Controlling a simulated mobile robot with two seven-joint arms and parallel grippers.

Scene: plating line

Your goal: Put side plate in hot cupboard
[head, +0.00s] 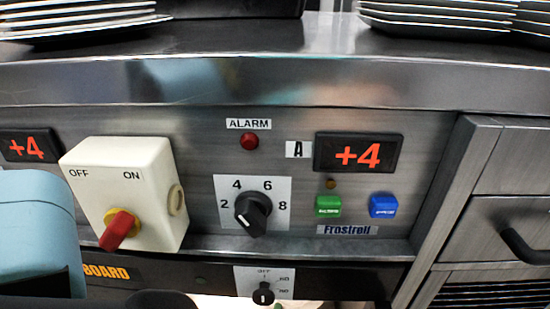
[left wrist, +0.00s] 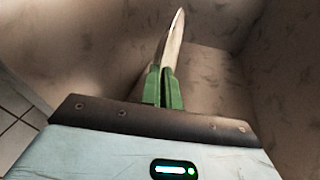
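In the left wrist view my left gripper (left wrist: 164,82) has its green fingers close together on a thin, pale thing seen edge-on. It looks like the side plate (left wrist: 175,40), upright and slightly tilted; its face is hardly visible. In the head view a light-blue part of my left arm is at the lower left, and the gripper itself is hidden. The hot cupboard shows only as a dark strip with an orange label ending in "BOARD" (head: 106,272) at the bottom. My right gripper is in neither view.
A steel counter (head: 250,80) crosses the head view, with plate stacks at back left (head: 80,24) and back right (head: 435,18). Below it is a control panel with a protruding switch box (head: 130,180). Drawers (head: 500,220) stand at right. Mottled brown surfaces surround the left gripper.

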